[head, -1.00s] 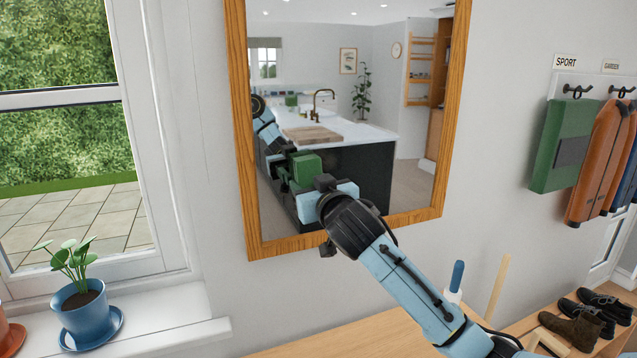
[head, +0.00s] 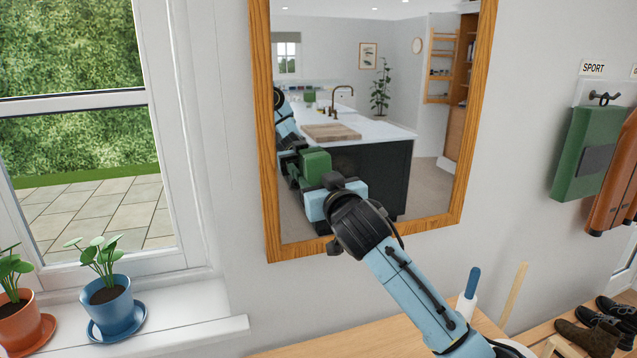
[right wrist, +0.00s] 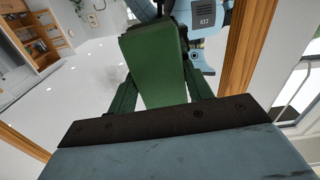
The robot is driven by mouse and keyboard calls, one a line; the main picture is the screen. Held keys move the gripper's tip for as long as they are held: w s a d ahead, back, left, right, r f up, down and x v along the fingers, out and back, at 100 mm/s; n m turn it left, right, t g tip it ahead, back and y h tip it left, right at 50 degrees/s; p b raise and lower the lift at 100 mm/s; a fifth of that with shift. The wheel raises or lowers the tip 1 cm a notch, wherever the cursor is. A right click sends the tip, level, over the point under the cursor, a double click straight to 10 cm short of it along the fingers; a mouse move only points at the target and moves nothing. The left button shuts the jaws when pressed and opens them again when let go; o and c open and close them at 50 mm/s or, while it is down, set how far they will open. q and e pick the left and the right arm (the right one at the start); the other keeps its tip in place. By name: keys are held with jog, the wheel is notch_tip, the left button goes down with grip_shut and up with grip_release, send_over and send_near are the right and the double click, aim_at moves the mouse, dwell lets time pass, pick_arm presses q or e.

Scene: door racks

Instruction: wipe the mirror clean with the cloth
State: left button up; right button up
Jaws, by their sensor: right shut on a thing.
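The mirror hangs on the grey wall in an oak frame (head: 265,140), and its glass (head: 370,150) reflects a kitchen and my arm. My right gripper (head: 322,180) is shut on the cloth, a green block-like pad (head: 316,161), in front of the lower left of the glass. In the right wrist view the green cloth (right wrist: 155,60) stands between the fingers, with my reflection behind it. Whether the cloth touches the glass I cannot tell. Faint grey marks show on the glass in the right wrist view. My left gripper is out of view.
A window and a sill with a blue potted plant (head: 110,300) and an orange pot (head: 22,318) are at left. A wooden bench top (head: 370,340) lies below the mirror. A green bag (head: 590,152) hangs on hooks at right, above shoes (head: 590,335).

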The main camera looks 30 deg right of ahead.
aim_at(359, 171)
jog(key=shift+s+d+p, duration=0.4)
jog(key=shift+d, duration=1.3)
jog(key=shift+s+d+p, duration=0.35)
jog(key=shift+s+d, duration=0.05)
jog(key=shift+d, duration=1.25)
jog(key=shift+s+d+p, duration=0.4)
jog(key=shift+d, duration=1.3)
jog(key=shift+s+a, duration=0.1)
jog(key=shift+s+a+f, duration=0.1)
jog(key=shift+s, duration=0.15)
jog(key=shift+p+v, duration=0.6)
jog(key=shift+v, duration=2.05)
jog(key=v, duration=0.3)
jog(key=shift+p, duration=0.35)
jog(key=shift+a, duration=0.1)
